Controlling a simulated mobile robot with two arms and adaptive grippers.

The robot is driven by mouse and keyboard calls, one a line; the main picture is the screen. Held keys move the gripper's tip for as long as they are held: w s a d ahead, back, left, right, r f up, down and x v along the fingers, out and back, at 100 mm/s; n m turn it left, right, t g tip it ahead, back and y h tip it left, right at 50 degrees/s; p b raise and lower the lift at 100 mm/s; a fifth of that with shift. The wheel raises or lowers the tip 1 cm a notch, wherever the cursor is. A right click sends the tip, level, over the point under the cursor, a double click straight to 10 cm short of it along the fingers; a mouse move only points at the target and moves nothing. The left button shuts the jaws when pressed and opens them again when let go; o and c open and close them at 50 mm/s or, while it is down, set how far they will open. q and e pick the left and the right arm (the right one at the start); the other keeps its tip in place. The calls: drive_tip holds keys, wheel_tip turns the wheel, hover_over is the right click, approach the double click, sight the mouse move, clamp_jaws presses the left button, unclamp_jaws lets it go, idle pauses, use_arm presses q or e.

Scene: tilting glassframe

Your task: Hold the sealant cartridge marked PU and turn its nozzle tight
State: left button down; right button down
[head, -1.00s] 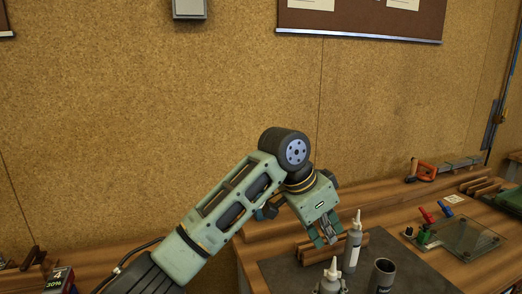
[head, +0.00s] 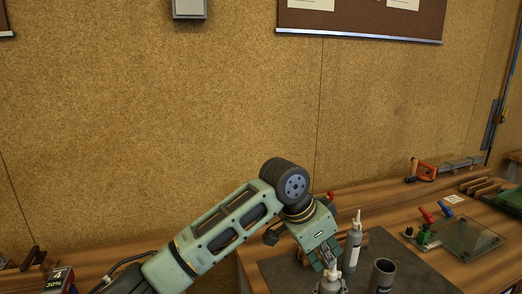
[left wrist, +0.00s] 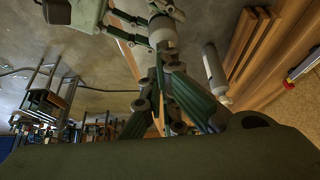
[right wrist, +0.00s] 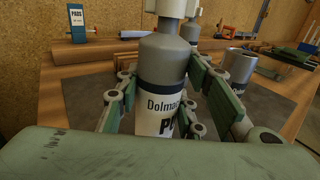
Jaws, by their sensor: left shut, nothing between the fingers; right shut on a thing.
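A grey cartridge (right wrist: 163,75) with a white label reading "Dolma…" and a large "P", the rest hidden, stands upright between the fingers of my right gripper (right wrist: 170,100), which is shut on it. In the head view this cartridge (head: 330,286) is at the bottom edge, its pale nozzle (head: 334,269) on top. My left gripper (head: 330,262) is shut and empty, its fingertips at the nozzle; whether they touch it I cannot tell. In the left wrist view, my left fingers (left wrist: 165,70) point toward the cartridge (left wrist: 162,32).
A second grey cartridge with a nozzle (head: 353,245) stands just behind. An open grey cylinder (head: 382,276) stands to the right on the dark mat (head: 425,276). A glass plate (head: 470,237) with clamps lies further right. A blue PADS box (right wrist: 77,22) stands at the back.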

use_arm(q)
drive_tip(key=shift+f, duration=0.2)
drive_tip(key=shift+w+d, duration=0.45)
idle(0.9)
drive_tip(key=shift+w+a, duration=0.25)
drive_tip(key=shift+w, duration=0.15)
idle(0.7)
drive_tip(key=shift+a+f, duration=0.1)
drive_tip(key=shift+a, duration=0.05)
wheel_tip(320, 180, up, 6)
drive_tip(key=shift+s, duration=0.2)
idle(0.5)
